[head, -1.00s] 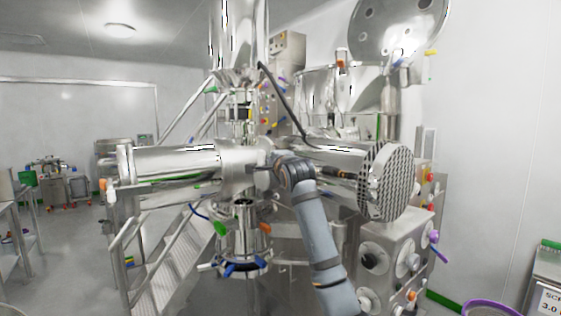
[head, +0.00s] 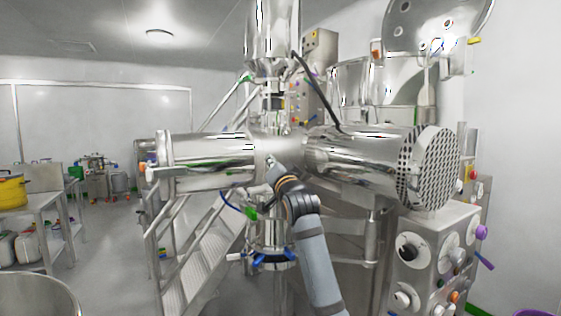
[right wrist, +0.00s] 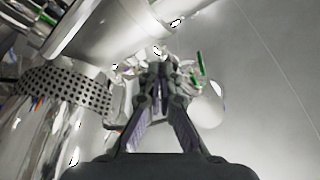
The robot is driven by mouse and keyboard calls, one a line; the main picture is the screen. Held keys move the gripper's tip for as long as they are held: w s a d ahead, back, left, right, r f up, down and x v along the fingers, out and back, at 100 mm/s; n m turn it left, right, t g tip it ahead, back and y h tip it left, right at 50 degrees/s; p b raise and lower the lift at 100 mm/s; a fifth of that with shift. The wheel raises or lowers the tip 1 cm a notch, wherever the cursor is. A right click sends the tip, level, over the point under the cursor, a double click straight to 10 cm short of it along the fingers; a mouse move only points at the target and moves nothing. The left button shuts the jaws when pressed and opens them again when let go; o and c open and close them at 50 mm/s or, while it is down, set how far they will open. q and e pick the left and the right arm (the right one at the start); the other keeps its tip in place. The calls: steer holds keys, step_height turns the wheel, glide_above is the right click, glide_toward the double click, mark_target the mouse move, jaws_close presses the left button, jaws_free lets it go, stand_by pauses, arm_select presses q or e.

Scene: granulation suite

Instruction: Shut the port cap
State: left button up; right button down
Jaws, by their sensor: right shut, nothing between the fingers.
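I cannot make out for certain which part is the port cap. The steel machine has a horizontal cylinder (head: 210,148) on the left and another (head: 350,150) on the right, which ends in a perforated disc (head: 430,168). My right arm rises from the bottom, and my right gripper (head: 270,163) is in front of the machine's middle, between the cylinders. Whether it touches the steel is unclear. In the right wrist view my right gripper (right wrist: 160,75) is shut and empty, with blurred bright steel parts beyond its fingertips. My left gripper is not in view.
A control box (head: 425,250) with knobs stands at the right. A round steel lid (head: 435,25) is raised at the upper right. Steel stairs (head: 200,255) rise at the left. A yellow pot (head: 12,190) sits on a table at far left. The floor between the table and stairs looks clear.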

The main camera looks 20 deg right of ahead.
mark_target(261, 190)
steer(key=shift+s+a+f+n+t+y+b, duration=0.15)
steer(key=shift+a+f+n+y+b, duration=0.35)
steer(key=shift+f+n, duration=0.8)
steer(key=shift+a+f+n+t+y+b, duration=0.2)
steer(key=shift+a+f+n+y, duration=0.45)
steer(key=shift+f+n, duration=0.65)
steer(key=shift+s+a+f+n+t+y+b, duration=0.15)
steer(key=shift+a+f+n+y+b, duration=0.35)
steer(key=shift+f+n, duration=0.8)
steer(key=shift+w+a+r, duration=0.1)
steer(key=shift+r, duration=0.05)
